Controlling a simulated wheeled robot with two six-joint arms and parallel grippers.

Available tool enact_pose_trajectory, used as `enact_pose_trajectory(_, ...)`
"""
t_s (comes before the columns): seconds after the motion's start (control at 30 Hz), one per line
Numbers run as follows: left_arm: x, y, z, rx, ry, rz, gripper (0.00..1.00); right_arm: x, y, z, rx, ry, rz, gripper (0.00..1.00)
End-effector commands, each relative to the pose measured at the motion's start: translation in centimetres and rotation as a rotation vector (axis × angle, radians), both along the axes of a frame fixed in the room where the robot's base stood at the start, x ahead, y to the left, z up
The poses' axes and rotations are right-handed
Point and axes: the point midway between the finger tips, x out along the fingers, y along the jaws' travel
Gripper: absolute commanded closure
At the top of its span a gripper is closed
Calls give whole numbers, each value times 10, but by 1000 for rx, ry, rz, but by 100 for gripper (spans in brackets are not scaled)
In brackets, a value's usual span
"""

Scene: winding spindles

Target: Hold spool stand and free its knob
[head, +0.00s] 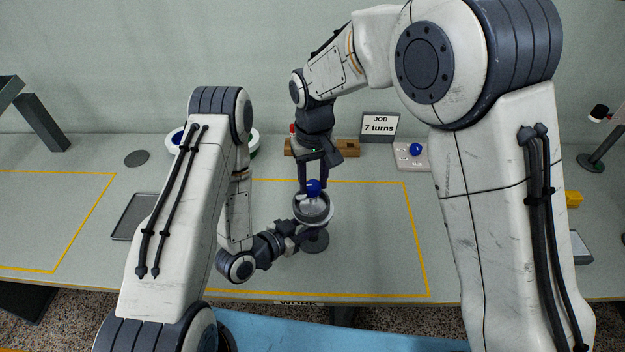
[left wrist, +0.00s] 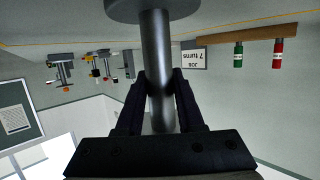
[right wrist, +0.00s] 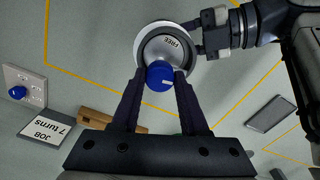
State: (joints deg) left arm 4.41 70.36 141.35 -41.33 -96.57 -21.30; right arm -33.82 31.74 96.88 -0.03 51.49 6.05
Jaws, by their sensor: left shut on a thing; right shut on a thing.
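The spool stand (head: 314,242) stands on the bench inside the yellow-lined area, with a dark round base and a grey round top. Its post (left wrist: 157,45) runs between the fingers of my left gripper (left wrist: 162,85), which is shut on it. The blue knob (right wrist: 160,77) sits at the edge of the round top, which bears the word FREE, in the right wrist view. My right gripper (head: 313,182) comes from above and is shut on the knob, one finger at each side. A pale mark shows on the knob. The knob's underside is hidden.
A sign (head: 379,126) reads "JOB 7 turns" at the back. Beside it are a wooden rack (head: 345,148) and a pale panel with a blue knob (head: 416,149). A grey tray (head: 132,218) lies to the left, partly behind my left arm. The bench right of the stand is clear.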

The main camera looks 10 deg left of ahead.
Motion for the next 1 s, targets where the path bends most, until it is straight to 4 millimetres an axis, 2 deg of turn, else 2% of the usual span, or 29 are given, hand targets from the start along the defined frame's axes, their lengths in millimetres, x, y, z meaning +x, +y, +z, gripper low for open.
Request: enact_pose_trajectory(1.0,-1,0,-2,3,5,1,100,1,0,2,1,-4,940,100)
